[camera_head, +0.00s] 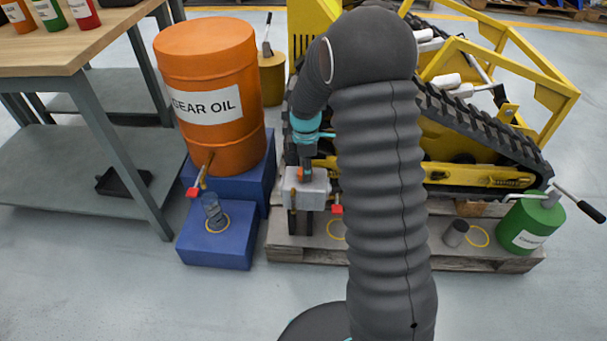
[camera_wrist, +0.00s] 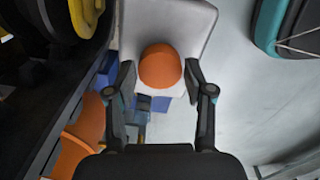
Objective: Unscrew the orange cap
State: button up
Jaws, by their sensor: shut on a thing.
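The orange cap (camera_wrist: 160,66) is a round knob on top of a light grey tank (camera_wrist: 200,22). In the head view the cap (camera_head: 302,174) is a small orange patch above the grey tank (camera_head: 312,192), partly hidden by my gripper (camera_head: 305,168). In the wrist view the two fingers of my gripper (camera_wrist: 160,74) stand on either side of the cap and are shut on it. The cap sits on the tank; I cannot tell how far it is turned.
A tracked yellow carrier (camera_head: 470,150) is behind. A green can (camera_head: 531,222) stands right on the pallet (camera_head: 385,258). A workbench (camera_head: 60,50) is left.

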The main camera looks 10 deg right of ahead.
jog(key=shift+r, duration=0.2)
jog(key=shift+r+p, duration=0.85)
jog(key=shift+r, duration=0.3)
jog(key=shift+r, duration=0.2)
jog(key=shift+r+p, duration=0.45)
jog(key=shift+r, duration=1.15)
